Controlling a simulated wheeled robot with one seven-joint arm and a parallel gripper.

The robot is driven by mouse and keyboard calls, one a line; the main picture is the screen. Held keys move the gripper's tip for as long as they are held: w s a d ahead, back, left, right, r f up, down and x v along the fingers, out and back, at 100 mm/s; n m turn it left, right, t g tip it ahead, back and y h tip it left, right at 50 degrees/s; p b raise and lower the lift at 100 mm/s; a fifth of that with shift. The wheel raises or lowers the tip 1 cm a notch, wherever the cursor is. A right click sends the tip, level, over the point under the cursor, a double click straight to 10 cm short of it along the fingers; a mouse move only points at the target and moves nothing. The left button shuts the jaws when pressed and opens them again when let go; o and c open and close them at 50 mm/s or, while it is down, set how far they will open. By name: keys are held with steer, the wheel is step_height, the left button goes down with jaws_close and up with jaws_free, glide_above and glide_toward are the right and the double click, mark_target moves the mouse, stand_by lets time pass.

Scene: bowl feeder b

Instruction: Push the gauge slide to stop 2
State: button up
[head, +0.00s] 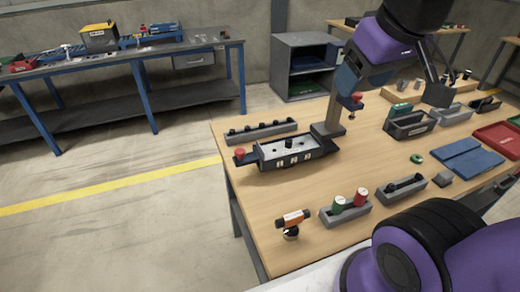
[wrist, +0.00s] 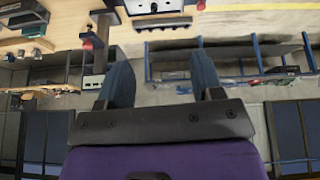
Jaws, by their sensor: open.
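The gauge fixture (head: 268,164) is a dark block with a pale top plate and several small white labels along its front, near the table's left edge. A black knob (head: 289,143) stands near the middle of the plate; which stop it is at I cannot tell. A red knob (head: 239,153) sits at the fixture's left end. My gripper (head: 347,80) is above and to the right of the fixture, apart from it. In the wrist view, my gripper's (wrist: 163,80) two blue fingers are wide apart with nothing between them. The fixture (wrist: 160,22) is cut off at the top there.
A post (head: 328,128) with a red-knobbed bracket (head: 355,97) rises at the fixture's right, close below my gripper. A grey rack (head: 260,131) lies behind the fixture. A holder with green and red cylinders (head: 346,212) and an orange tool (head: 292,219) are in front.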

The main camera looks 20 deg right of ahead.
steer(key=w+a+f+n+g, duration=0.1)
steer(key=w+a+f+n, duration=0.1)
steer(key=w+n, duration=0.55)
steer(key=n+g, duration=0.4)
steer(key=n, duration=1.5)
glide_above(240, 151)
step_height(240, 151, down, 19)
steer(key=shift+m, duration=0.25)
step_height(240, 151, down, 11)
steer(key=shift+r, duration=0.2)
jaws_close()
steer(key=d, duration=2.4)
